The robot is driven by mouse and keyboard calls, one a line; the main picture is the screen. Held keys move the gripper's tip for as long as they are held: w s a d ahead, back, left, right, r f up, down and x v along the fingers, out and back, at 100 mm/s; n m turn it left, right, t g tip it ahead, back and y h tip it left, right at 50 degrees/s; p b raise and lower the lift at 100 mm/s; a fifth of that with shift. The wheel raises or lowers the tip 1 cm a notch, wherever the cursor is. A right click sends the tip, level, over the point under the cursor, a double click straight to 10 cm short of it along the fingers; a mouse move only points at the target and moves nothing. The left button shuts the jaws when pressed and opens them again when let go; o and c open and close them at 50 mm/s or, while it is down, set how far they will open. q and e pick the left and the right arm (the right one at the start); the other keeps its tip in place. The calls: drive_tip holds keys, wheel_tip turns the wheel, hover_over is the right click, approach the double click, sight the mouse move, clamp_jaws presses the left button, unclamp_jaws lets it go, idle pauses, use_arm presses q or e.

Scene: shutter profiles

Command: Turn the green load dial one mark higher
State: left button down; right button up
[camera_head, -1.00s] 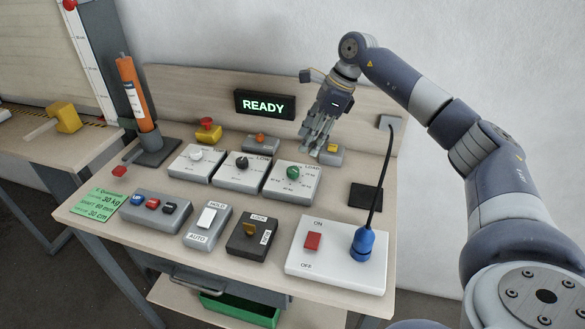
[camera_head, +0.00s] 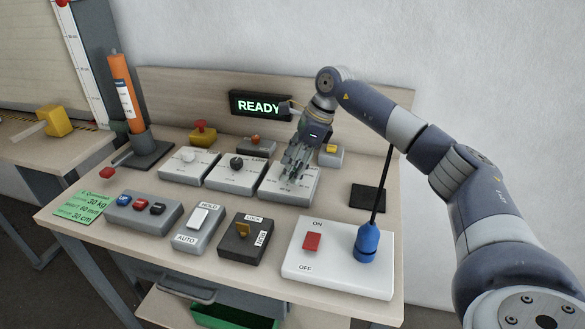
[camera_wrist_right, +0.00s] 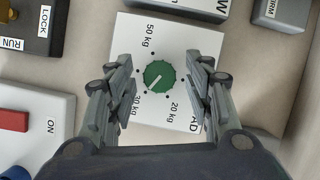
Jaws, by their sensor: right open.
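The green load dial (camera_wrist_right: 159,77) sits on a white box (camera_wrist_right: 150,35) with kg marks around it, among them 50 kg, 30 kg and 20 kg. In the right wrist view the dial lies between the two open fingers of my right gripper (camera_wrist_right: 161,88), with a gap on each side. A pale pointer line on the dial points to its lower left, toward the 30 kg side. In the head view my right gripper (camera_head: 292,172) is over the load box (camera_head: 287,195) and hides the dial. My left gripper is in neither view.
A black-knob box (camera_head: 237,172) stands left of the load box. A READY display (camera_head: 258,104) is behind. A green note (camera_head: 86,203) lies at the left.

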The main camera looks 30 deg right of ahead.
drive_tip(key=c, duration=1)
drive_tip(key=m+h, duration=0.1)
drive_tip(key=m, duration=0.1)
drive_tip(key=m+t+p, duration=0.1)
drive_tip(key=m, duration=0.2)
drive_tip(key=shift+s+a+h, duration=0.15)
drive_tip(key=shift+h, duration=0.25)
drive_tip(key=m+h, duration=0.1)
drive_tip(key=m, duration=0.2)
drive_tip(key=m+t+h, duration=0.1)
drive_tip(key=m, duration=0.2)
drive_tip(key=shift+a, duration=0.15)
drive_tip(key=shift+m, duration=0.5)
